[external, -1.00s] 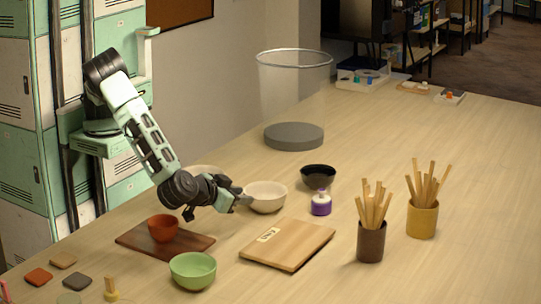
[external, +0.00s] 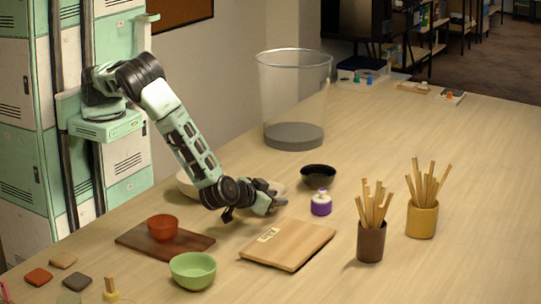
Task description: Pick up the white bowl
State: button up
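A white bowl (external: 279,187) stands on the table, mostly hidden behind my gripper; only part of its rim shows. A second pale, off-white dish (external: 185,184) is partly hidden behind my forearm, to the left. My gripper (external: 277,203) is low over the table, in front of the white bowl in this view. I cannot tell whether it touches the bowl, or whether the fingers are open or shut.
A black bowl (external: 318,176) and a purple-white bottle (external: 321,203) stand to the right. A wooden board (external: 288,246) lies in front. An orange bowl (external: 162,227) sits on a brown board (external: 200,243), near a green bowl (external: 193,271). Stick-filled cups (external: 371,243) stand right.

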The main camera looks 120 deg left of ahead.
jog(key=shift+a, duration=0.1)
grip_shut()
dwell(0.3)
